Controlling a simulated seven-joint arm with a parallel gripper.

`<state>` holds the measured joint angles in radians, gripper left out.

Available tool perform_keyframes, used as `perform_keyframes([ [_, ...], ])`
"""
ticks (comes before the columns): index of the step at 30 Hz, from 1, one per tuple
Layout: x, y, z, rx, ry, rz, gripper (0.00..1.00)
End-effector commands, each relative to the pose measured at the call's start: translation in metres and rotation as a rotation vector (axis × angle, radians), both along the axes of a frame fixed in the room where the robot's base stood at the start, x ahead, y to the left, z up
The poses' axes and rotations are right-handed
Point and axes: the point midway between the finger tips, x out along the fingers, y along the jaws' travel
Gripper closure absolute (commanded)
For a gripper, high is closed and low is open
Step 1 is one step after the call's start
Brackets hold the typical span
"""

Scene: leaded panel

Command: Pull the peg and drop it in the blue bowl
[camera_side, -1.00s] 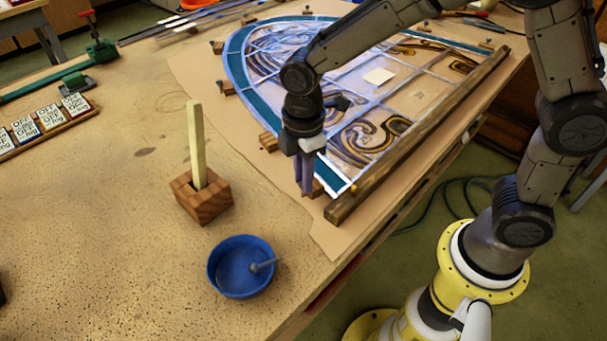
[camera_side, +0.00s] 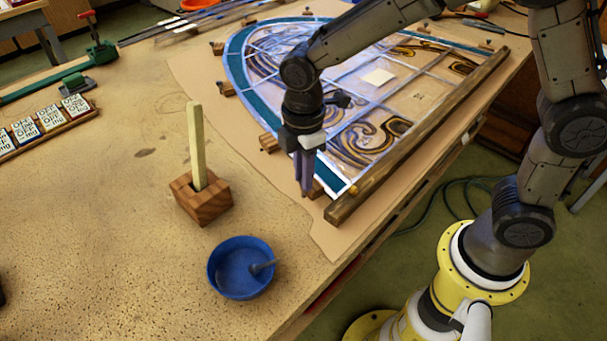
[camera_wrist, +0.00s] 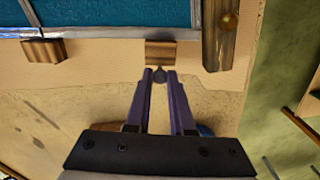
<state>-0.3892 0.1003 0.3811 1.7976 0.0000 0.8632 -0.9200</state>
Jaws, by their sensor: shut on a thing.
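My gripper (camera_side: 305,192) points down at the near-left corner of the leaded panel. In the wrist view my gripper (camera_wrist: 160,73) is shut on a small grey peg (camera_wrist: 160,76), whose rounded head shows between the fingertips. The peg is right beside a small wooden block (camera_wrist: 160,53) at the panel's edge. I cannot tell whether its lower end is still in the board. The blue bowl (camera_side: 228,283) stands on the table, left of and nearer the camera than my gripper. A grey nail-like piece (camera_side: 263,267) lies in it.
A wooden block (camera_side: 203,203) holding an upright pale stick (camera_side: 197,145) stands behind the bowl. A long wooden bar (camera_side: 420,137) runs along the panel (camera_side: 335,180). Several small blocks line the panel's edge. The table between gripper and bowl is clear.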

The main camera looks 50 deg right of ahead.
Motion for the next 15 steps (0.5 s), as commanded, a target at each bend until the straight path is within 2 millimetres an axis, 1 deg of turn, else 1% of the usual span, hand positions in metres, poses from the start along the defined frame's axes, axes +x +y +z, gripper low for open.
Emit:
perform_keyframes([
  [15,0.000,0.000,0.015,0.000,-0.002,0.000,1.00],
])
